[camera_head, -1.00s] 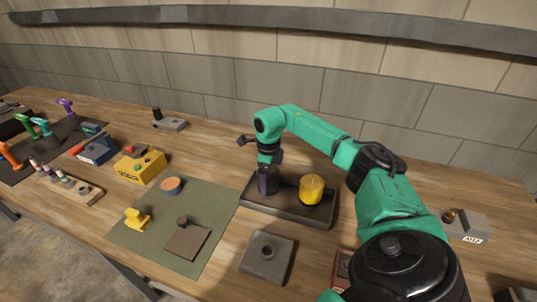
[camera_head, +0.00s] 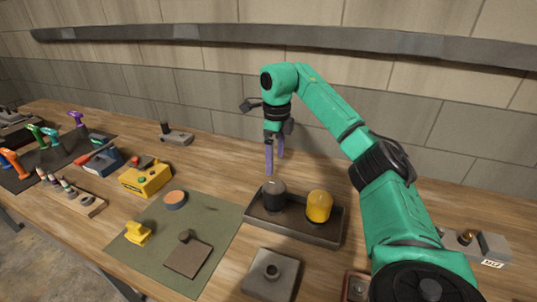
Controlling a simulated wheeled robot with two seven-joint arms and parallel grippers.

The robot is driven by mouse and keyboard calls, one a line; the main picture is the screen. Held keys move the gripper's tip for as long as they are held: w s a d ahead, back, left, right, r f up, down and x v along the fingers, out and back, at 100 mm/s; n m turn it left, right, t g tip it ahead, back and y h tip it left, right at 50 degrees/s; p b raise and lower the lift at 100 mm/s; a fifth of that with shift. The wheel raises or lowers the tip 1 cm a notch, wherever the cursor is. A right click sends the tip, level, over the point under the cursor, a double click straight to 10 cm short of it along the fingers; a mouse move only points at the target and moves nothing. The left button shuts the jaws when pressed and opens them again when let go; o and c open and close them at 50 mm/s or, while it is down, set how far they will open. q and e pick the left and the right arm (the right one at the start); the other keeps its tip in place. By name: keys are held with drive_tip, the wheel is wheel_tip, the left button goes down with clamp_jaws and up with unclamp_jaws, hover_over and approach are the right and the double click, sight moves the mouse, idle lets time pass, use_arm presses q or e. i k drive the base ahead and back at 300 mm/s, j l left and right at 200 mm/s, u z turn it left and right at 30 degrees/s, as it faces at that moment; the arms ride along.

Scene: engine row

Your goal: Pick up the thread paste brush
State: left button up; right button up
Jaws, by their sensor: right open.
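A dark grey pot (camera_head: 272,196) and a yellow pot (camera_head: 319,206) stand upright in a dark tray (camera_head: 290,227) on the bench. I cannot pick out the thread paste brush for certain; a small stub seems to show at the dark pot's top. My right gripper (camera_head: 275,163) hangs above the dark pot, purple fingers pointing down and apart. It is open, nothing shows between the fingers, and its tips are a little above the pot. My left gripper is out of view.
A green mat (camera_head: 212,222) bears a yellow part, an orange-topped disc and a dark plate with a knob. A grey block (camera_head: 272,275) lies in front of the tray. A yellow button box (camera_head: 146,178) and a bottle rack (camera_head: 80,200) stand left. Bare wood lies behind the mat.

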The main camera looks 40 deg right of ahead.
sight(136, 233)
drive_tip(key=k+j, duration=0.55)
drive_tip(key=j, duration=0.2)
drive_tip(key=k+j, duration=0.6)
drive_tip(key=j, duration=0.1)
